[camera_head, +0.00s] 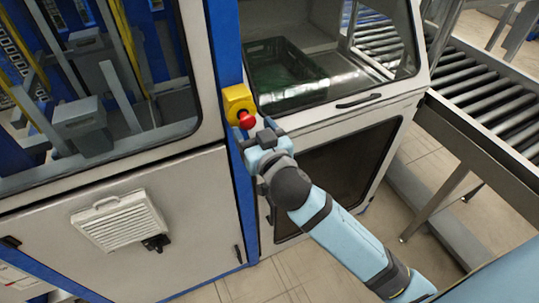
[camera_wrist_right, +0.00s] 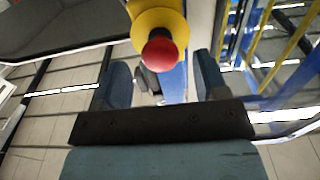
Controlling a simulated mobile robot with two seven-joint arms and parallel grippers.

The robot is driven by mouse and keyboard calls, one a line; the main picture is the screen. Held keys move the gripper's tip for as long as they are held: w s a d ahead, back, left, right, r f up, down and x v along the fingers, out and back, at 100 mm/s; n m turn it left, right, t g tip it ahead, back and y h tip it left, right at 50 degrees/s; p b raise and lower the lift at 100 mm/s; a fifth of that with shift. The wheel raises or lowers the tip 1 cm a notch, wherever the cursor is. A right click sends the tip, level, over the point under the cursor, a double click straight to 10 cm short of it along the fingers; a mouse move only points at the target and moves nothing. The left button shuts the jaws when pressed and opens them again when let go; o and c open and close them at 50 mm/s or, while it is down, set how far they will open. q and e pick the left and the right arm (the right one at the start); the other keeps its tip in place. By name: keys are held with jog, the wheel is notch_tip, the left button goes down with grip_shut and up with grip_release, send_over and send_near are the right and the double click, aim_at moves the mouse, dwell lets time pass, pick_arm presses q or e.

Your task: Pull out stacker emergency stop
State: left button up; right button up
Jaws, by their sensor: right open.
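The emergency stop is a red mushroom button (camera_head: 246,120) on a yellow housing (camera_head: 238,100), mounted on the blue post of the stacker. My right gripper (camera_head: 259,134) is just below and to the right of the button in the head view. In the right wrist view the red button (camera_wrist_right: 160,54) and yellow housing (camera_wrist_right: 157,18) show at the top centre, beyond the open fingers (camera_wrist_right: 160,80). The fingers are spread and nothing is between them. Whether a finger touches the button cannot be told. My left gripper is not in view.
The blue post (camera_head: 225,45) stands between two windowed cabinet panels. A dark green crate (camera_head: 285,75) is behind the right window, which has a black handle (camera_head: 358,101). A roller conveyor (camera_head: 485,85) is at the right. Tiled floor (camera_head: 290,275) is free in front.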

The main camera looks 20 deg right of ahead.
jog(key=s+b, duration=0.2)
jog(key=s, duration=0.8)
jog(key=shift+s+d, duration=0.2)
jog(key=shift+s, duration=0.1)
